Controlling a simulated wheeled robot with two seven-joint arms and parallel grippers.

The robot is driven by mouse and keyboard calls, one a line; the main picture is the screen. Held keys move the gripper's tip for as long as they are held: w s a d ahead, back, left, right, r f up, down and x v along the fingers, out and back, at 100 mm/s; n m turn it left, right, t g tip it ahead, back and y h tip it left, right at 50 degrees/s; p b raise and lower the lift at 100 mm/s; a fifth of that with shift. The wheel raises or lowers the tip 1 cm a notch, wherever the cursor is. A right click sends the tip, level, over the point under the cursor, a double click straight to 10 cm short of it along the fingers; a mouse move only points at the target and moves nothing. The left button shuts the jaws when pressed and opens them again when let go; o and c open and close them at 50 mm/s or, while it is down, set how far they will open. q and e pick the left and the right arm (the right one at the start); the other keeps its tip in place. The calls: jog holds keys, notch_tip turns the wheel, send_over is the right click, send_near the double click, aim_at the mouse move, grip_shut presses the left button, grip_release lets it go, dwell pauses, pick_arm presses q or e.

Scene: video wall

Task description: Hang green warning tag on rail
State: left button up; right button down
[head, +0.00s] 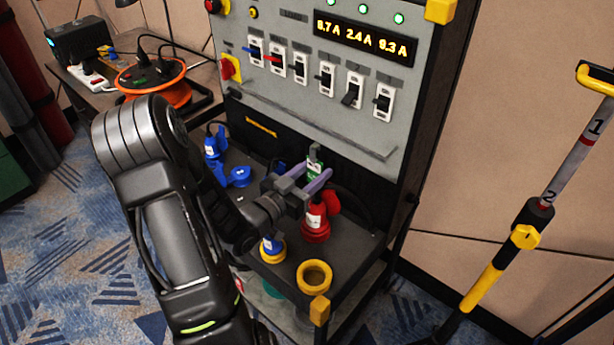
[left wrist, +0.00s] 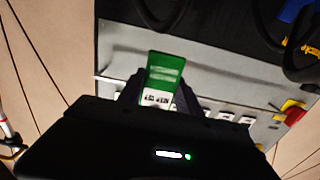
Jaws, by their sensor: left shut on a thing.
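My left gripper (head: 308,184) is shut on a green warning tag (head: 315,166) and holds it upright above the cart's shelf, in front of the dark strip under the grey panel. In the left wrist view the tag (left wrist: 166,72) stands up between the fingers, green with a white printed part. The rail (head: 320,129) is a thin grey bar along the panel's lower edge. The tag is below the rail in the head view and looks apart from it. My right gripper is not in view.
The panel (head: 290,30) carries several breaker switches and a lit display (head: 365,40). On the shelf stand a red connector (head: 316,226), blue connectors (head: 238,177) and a yellow ring (head: 314,275). A yellow-and-black pole (head: 490,280) stands at right.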

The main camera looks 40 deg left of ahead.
pick_arm(q)
jog(key=shift+w+a+f+b, duration=0.1)
jog(key=shift+w+f+b, duration=0.15)
jog(key=shift+w, duration=1.25)
jog(key=shift+w+d+f+b, duration=0.1)
jog(key=shift+w+f+b, duration=0.1)
jog(key=shift+w, duration=1.35)
jog(key=shift+w+a+f+b, duration=0.1)
jog(key=shift+w+f+b, duration=0.15)
jog(key=shift+w, duration=1.25)
jog(key=o, duration=1.4)
jog(key=shift+s+b, duration=0.65)
jog(key=shift+s, duration=3.3)
